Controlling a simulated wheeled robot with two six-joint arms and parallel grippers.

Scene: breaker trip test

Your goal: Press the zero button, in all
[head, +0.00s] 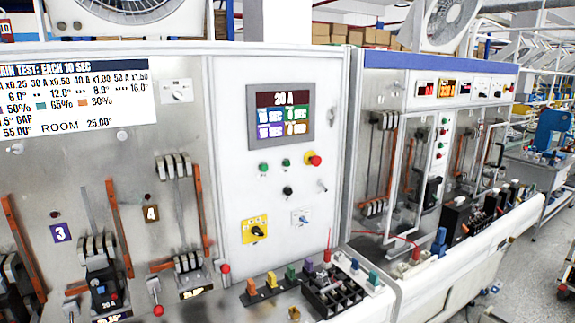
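The white control panel (275,120) stands in the middle of the head view with a small display (281,115) reading 20 A at its top. No label reading zero is legible, so I cannot tell which is the zero button. Neither of my grippers is in view.
A yellow rotary switch plate (255,230) sits low on the panel. Coloured clips and a black terminal block (335,290) line the bench ledge below. Breaker stations marked 3 (61,233) and 4 (151,213) stand at left. A similar bench and open floor lie at right.

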